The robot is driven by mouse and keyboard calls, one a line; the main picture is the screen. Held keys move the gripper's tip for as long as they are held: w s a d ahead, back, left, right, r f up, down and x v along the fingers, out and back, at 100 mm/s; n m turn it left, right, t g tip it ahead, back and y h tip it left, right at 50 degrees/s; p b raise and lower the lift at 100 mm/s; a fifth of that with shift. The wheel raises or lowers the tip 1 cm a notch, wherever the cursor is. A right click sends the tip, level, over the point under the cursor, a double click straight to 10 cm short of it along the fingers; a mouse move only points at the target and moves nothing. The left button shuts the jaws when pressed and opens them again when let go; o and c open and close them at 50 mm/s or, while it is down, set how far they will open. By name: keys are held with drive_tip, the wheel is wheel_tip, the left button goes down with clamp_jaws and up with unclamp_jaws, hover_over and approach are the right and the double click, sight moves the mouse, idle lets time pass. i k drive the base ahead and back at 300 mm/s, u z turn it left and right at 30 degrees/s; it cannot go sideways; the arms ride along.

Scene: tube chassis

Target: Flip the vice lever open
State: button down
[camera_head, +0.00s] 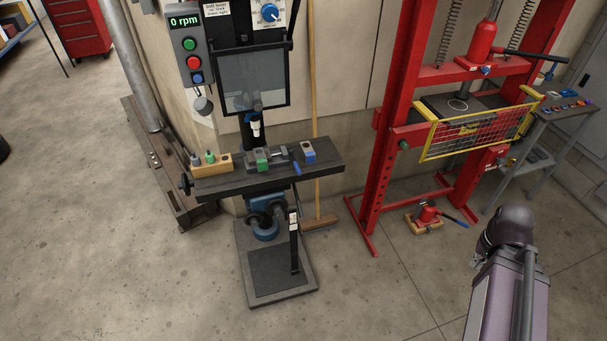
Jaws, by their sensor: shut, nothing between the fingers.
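A small vice (263,158) with green parts and grey jaws sits on the dark drill press table (325,163), near its middle. A short lever with a blue grip (297,168) is at the vice's right end, at the table's front edge. It slants downward to the right; its exact angle is too small to tell. My arm (505,285) shows at the lower right, well apart from the vice. No gripper fingers are visible in this view.
A wooden block with small bottles (212,162) stands left of the vice, and a blue-grey block (309,152) right of it. A clear guard (253,82) hangs above the table. A red press (402,125) with a yellow mesh guard stands right. Open floor lies in front.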

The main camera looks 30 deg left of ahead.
sight(290, 152)
drive_tip(key=z, duration=0.1)
drive_tip(key=k, duration=0.75)
drive_tip(key=u, duration=1.7)
drive_tip(key=i, duration=0.7)
drive_tip(key=z, duration=0.15)
